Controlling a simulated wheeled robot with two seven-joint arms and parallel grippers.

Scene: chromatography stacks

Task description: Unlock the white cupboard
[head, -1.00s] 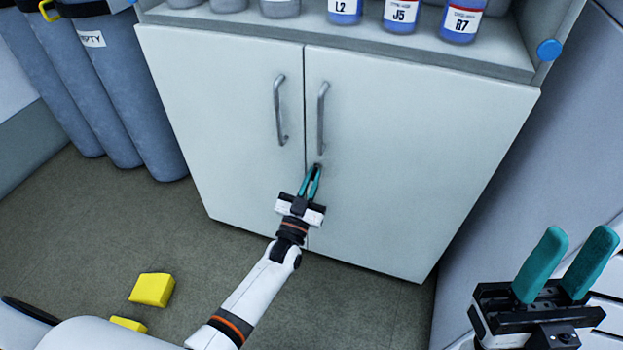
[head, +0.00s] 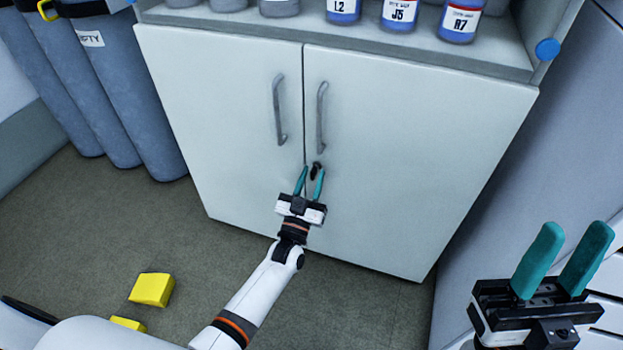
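The white cupboard (head: 390,120) stands ahead with both doors shut and a grey bar handle on each door. A small dark key or lock piece (head: 316,171) sits on the right door, just below its handle (head: 321,118). My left gripper (head: 310,183) is at the door just below this piece. Its teal fingers are spread apart with a gap between them, and nothing shows held. The right fingertip is close to the dark piece; I cannot tell if they touch. My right gripper (head: 563,262) is at the lower right, fingers apart, empty and away from the cupboard.
Labelled blue bottles (head: 399,14) stand on the shelf above the cupboard. Grey-blue cylinders (head: 120,95) stand at the left. Yellow blocks (head: 152,289) lie on the floor at the lower left. A pale wall or unit is close on the right.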

